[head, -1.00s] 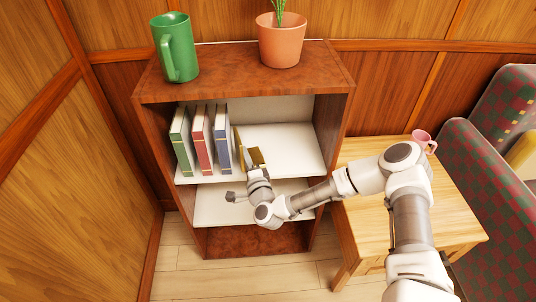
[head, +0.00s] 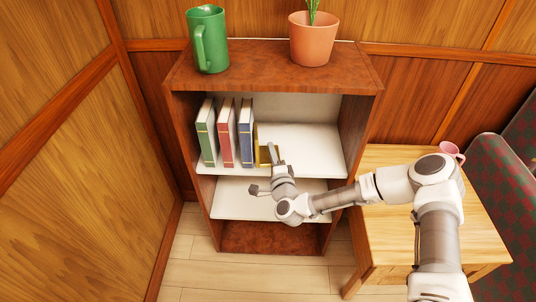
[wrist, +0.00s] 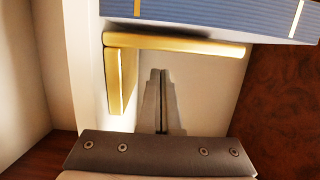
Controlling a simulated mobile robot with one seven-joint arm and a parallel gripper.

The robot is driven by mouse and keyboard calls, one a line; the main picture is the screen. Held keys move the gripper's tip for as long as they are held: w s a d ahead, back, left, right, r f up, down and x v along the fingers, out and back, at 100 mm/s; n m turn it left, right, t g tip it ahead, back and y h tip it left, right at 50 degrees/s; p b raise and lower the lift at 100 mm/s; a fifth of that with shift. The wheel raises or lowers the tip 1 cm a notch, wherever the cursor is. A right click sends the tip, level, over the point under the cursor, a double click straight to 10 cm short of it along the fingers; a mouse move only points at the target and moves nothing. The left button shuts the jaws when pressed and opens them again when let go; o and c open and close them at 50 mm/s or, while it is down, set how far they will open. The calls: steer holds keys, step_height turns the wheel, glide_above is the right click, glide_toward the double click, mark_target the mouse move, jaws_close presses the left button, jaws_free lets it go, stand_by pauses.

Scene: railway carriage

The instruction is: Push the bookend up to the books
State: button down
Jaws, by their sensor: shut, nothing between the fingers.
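The gold bookend (head: 265,156) stands on the upper inner shelf, just right of the books. In the wrist view its upright plate (wrist: 190,47) runs alongside the blue book (wrist: 215,17), very close to it; I cannot tell if they touch along the whole length. The books are green (head: 206,135), red (head: 226,137) and blue (head: 246,133), standing in a row at the shelf's left. My gripper (head: 273,148) is shut and empty, on the right side of the bookend. In the wrist view its fingertips (wrist: 158,72) point at the plate, beside the bookend's foot; contact is unclear.
The bookcase (head: 270,72) has side walls close around the shelf; the shelf right of my gripper is clear. A green mug (head: 212,40) and a potted plant (head: 313,40) stand on top. A wooden table (head: 400,225) with a pink cup (head: 449,149) is at the right.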

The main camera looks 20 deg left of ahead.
steer(key=d+p+v, duration=0.1)
steer(key=p+v, duration=0.1)
steer(key=v, duration=0.8)
steer(key=shift+w+d, duration=0.1)
steer(key=shift+w, duration=0.1)
steer(key=s+d+r+n+g+h, duration=0.2)
steer(key=d+r+n+g+h, duration=0.6)
steer(key=d+r+n, duration=0.9)
steer(key=s+d+r+m+g, duration=0.1)
steer(key=s+d+r+m, duration=0.1)
steer(key=s+d+r, duration=0.4)
steer(key=s+d+r+m+h, duration=0.1)
steer(key=s+d+r, duration=0.15)
steer(key=s, duration=0.55)
steer(key=s+d+r+m+g, duration=0.1)
steer(key=s+d+r+m, duration=0.15)
steer(key=s+r, duration=0.35)
step_height(320, 180, up, 20)
steer(key=p, duration=2.1)
steer(key=shift+s+d, duration=0.35)
steer(key=shift+s, duration=0.1)
